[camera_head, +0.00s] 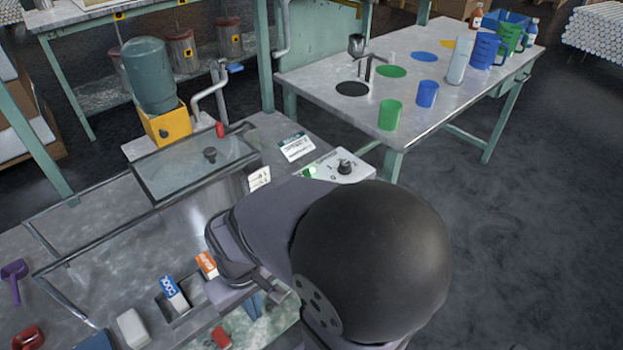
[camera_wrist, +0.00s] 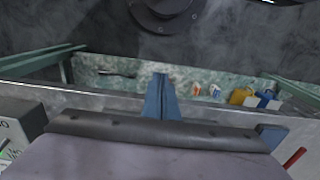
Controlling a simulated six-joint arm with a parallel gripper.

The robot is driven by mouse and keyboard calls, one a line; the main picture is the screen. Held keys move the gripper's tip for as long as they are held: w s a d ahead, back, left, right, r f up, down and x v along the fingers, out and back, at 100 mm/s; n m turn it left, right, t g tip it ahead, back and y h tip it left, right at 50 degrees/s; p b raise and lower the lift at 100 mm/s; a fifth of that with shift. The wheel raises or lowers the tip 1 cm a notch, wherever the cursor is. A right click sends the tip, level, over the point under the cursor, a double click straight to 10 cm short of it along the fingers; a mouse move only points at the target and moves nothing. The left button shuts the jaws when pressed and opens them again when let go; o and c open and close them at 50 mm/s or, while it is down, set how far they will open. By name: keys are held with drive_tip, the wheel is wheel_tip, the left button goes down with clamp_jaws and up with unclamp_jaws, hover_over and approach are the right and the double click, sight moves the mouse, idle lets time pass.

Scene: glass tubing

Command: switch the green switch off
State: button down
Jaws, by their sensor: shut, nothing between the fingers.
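The green switch (camera_head: 310,171) is a small green piece on a pale control box (camera_head: 340,166), just beyond my arm in the head view. Whether it is on or off is too small to tell. A black knob (camera_head: 344,166) sits beside it on the same box. Part of the box (camera_wrist: 20,125) shows at the left edge of the wrist view, with a bit of green. My gripper (camera_wrist: 162,97) is shut and empty, its blue fingers together. In the head view it is partly hidden by my arm, near the bench's front, well apart from the switch.
A glass-topped case (camera_head: 195,165) and a yellow box with a green tank (camera_head: 152,75) stand left of the control box. Orange and blue labelled blocks (camera_head: 173,292) stand near my gripper. A second table (camera_head: 440,95) holds mugs at the back right.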

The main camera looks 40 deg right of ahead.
drive_tip(key=shift+r, duration=0.1)
drive_tip(key=w+d+r+m+t+y+p, duration=0.1)
drive_tip(key=w+d+r+m+t+y, duration=0.4)
drive_tip(key=w+d+m+y, duration=0.6)
drive_tip(key=d+r+m+t+h+b, duration=0.1)
drive_tip(key=d+m+t+h+b, duration=0.3)
drive_tip(key=d, duration=2.4)
drive_tip(key=m+t+h, duration=0.1)
drive_tip(key=t+h, duration=0.2)
drive_tip(key=t, duration=0.2)
drive_tip(key=shift+s+d+r, duration=0.2)
drive_tip(key=shift+d+r, duration=0.15)
drive_tip(key=shift+r, duration=0.05)
